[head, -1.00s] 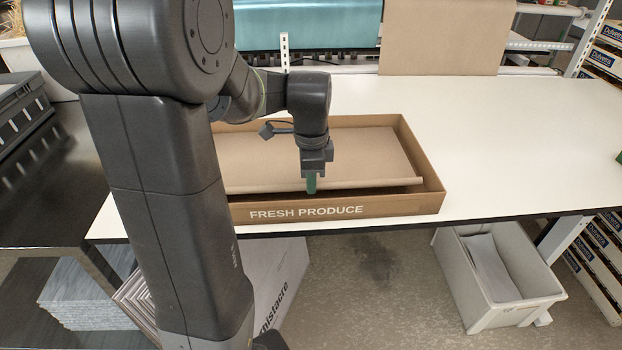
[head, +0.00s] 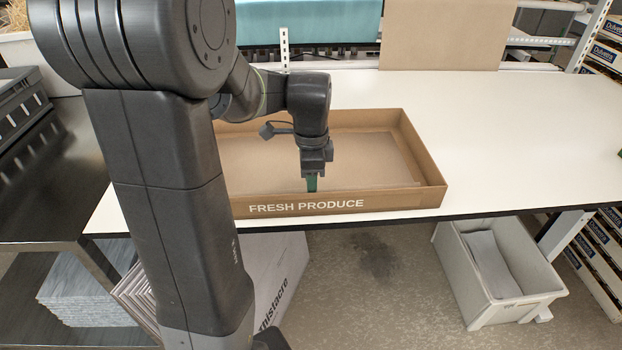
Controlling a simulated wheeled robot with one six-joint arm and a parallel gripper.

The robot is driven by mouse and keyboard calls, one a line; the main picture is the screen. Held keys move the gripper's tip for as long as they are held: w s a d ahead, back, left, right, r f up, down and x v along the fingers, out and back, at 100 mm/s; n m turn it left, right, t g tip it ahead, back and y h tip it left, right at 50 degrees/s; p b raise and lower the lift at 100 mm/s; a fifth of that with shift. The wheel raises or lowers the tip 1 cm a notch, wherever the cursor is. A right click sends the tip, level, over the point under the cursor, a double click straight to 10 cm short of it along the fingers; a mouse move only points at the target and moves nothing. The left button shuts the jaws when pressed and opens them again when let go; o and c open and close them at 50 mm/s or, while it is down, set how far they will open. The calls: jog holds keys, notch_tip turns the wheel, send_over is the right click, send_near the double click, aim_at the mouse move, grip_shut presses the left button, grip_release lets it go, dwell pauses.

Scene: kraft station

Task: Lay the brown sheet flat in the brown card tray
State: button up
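The brown card tray (head: 420,195) is on the white table, with "FRESH PRODUCE" on its front wall. The brown sheet (head: 350,158) is inside it and looks flat on the floor. Its faint right edge shows near the right wall; its colour nearly matches the card. My arm hides the left part of the tray and sheet. My gripper (head: 311,184) points down inside the tray, close behind the front wall. Its green fingertips overlap in this view, so their gap is not visible. Whether they touch the sheet is unclear.
The white table (head: 520,130) is clear to the right of the tray. A pale bin (head: 500,275) stands on the floor below. A dark metal bench (head: 45,215) is at the left.

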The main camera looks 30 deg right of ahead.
notch_tip(320, 180, up, 14)
dwell(0.6)
jog(key=shift+f, duration=0.2)
notch_tip(320, 180, down, 14)
jog(key=shift+r, duration=0.6)
jog(key=shift+f, duration=0.1)
notch_tip(320, 180, up, 13)
notch_tip(320, 180, down, 14)
jog(key=shift+f, duration=0.1)
notch_tip(320, 180, up, 11)
jog(key=p, duration=0.6)
jog(key=shift+p, duration=0.4)
